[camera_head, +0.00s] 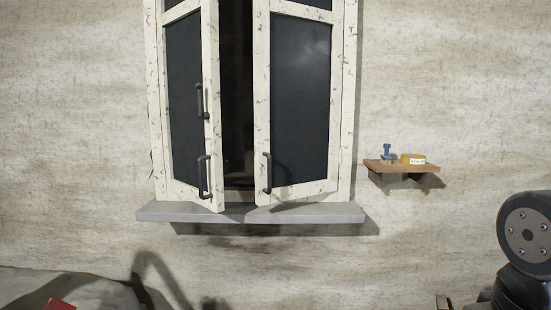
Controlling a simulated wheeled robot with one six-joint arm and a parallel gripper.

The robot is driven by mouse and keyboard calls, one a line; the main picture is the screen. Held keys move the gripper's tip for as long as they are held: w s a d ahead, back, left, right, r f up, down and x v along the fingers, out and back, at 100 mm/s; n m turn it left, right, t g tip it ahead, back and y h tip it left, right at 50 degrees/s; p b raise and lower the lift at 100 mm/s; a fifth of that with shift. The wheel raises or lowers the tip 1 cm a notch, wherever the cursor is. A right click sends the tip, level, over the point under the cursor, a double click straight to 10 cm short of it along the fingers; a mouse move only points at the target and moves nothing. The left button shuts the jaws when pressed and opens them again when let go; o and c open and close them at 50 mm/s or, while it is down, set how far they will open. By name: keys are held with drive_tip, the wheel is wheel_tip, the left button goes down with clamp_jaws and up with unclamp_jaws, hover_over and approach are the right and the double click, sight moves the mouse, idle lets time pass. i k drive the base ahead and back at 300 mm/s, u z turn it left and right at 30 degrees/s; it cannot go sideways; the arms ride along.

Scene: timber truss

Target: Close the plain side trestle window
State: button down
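The window (351,100) has two worn white sashes with dark panes, above a grey sill. The left sash (211,140) is hinged at the left and swung outward. It carries a dark lower handle (204,177) and another dark handle (201,100) higher up. The right sash (262,110) also stands ajar, its free edge outward, with a dark handle (267,172) low on it. A dark gap (237,100) shows between the sashes. My gripper is not in view; only a dark part of my arm shows at the lower right, apart from the window.
The grey sill (290,213) juts out under the window. A grey rounded mass (90,290) and a red item (59,304) are at lower left.

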sight(298, 49)
drive_tip(key=i, duration=1)
drive_tip(key=u, duration=0.15)
